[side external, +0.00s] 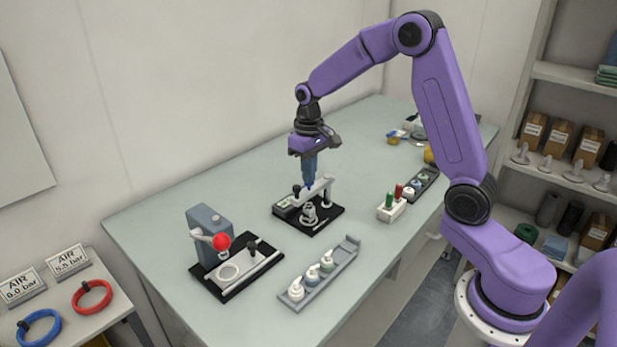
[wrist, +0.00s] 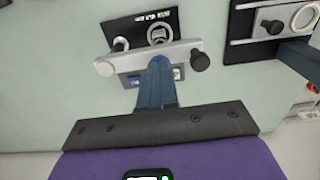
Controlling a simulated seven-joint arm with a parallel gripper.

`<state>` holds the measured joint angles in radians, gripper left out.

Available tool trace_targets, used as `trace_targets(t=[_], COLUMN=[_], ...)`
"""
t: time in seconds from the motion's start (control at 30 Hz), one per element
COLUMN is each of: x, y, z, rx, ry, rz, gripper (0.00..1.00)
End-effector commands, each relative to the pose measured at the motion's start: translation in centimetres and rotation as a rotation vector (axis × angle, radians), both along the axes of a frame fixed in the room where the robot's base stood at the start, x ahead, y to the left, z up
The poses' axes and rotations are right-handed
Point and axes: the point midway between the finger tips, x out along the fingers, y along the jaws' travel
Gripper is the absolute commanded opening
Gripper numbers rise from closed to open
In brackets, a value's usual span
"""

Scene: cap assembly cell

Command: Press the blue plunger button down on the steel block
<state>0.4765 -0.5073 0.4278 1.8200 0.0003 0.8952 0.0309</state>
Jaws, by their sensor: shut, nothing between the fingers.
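My gripper (side external: 309,187) is shut and empty, pointing down over the small black base plate (side external: 330,222) at the table's middle. In the wrist view its shut fingers (wrist: 158,75) reach the steel block (wrist: 183,50), a bar across the fixture. The block also shows in the side view (side external: 323,187). A trace of blue shows at the fingertips in the wrist view. The blue plunger button is not clearly seen; the fingers cover that spot, and I cannot tell whether they touch it or how far down it is. A black knob (wrist: 200,61) sticks out at the block's right end.
A fixture with a red ball (side external: 221,241) stands at front left. A grey rack (side external: 335,272) of small bottles lies in front. A white holder (side external: 391,208) with green and red pegs and another rack (side external: 428,182) stand right. The left rear table is clear.

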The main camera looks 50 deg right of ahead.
Motion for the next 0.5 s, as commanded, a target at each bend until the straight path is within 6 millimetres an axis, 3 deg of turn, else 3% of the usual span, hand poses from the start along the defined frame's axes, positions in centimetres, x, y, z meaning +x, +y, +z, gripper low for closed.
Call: trace_targets(t=[0.23, 0.5], x=[0.0, 0.0], y=[0.0, 0.0], z=[1.6, 1.8], rx=[0.0, 0.0], ry=[-0.002, -0.001], rz=[0.001, 0.0], gripper=[0.0, 0.0])
